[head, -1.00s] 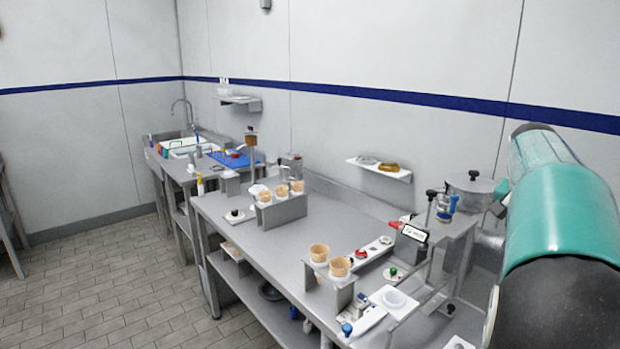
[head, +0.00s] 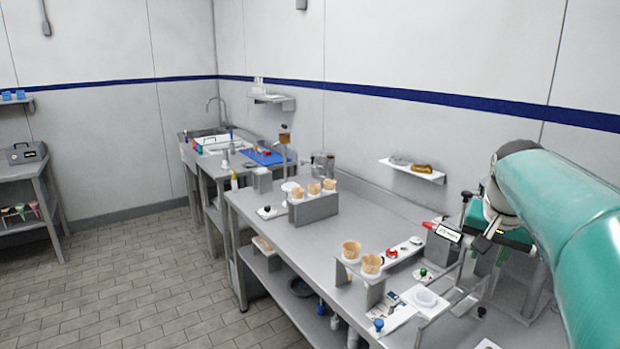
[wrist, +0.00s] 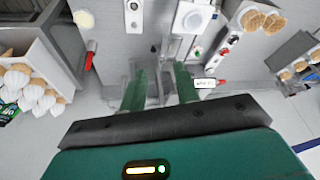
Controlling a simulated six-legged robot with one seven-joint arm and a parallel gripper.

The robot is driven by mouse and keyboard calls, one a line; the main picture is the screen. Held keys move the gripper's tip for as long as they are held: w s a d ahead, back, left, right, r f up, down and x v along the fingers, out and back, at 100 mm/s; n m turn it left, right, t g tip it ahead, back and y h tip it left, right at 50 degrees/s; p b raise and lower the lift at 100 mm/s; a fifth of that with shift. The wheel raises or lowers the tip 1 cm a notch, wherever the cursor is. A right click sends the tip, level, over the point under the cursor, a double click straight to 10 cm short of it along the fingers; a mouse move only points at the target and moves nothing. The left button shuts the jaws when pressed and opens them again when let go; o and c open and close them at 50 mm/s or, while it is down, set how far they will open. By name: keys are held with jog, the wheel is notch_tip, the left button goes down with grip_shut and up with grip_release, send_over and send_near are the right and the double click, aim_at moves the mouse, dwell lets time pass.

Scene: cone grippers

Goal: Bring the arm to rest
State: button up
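My teal arm comes in from the right edge in the head view and reaches over the right end of the steel workbench (head: 370,215). My gripper (wrist: 160,86) shows in the wrist view as two green fingers spread apart, with nothing held between them. It points down over bench equipment, and the height above it is hard to judge. In the head view the gripper is mostly hidden by my arm.
A two-cone stand (head: 374,296) and a cone rack (head: 313,208) stand on the bench. A wall shelf (head: 412,171) hangs above it. In the wrist view, a box of white-topped items (wrist: 40,65) lies left. Open tiled floor (head: 140,285) is at left.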

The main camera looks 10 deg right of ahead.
jog(key=s+a+f+n+y, duration=0.1)
jog(key=s+a+f+n, duration=0.2)
jog(key=a, duration=0.6)
jog(key=s+a+f+n+t+y, duration=0.1)
jog(key=s+a+f+n, duration=0.2)
jog(key=a, duration=0.6)
jog(key=s+a+f+n, duration=0.3)
jog(key=s+a+f, duration=0.2)
jog(key=s+a, duration=0.2)
jog(key=shift+a+f+t+y, duration=0.25)
jog(key=shift+a+t+y, duration=0.15)
jog(key=shift+a, duration=0.6)
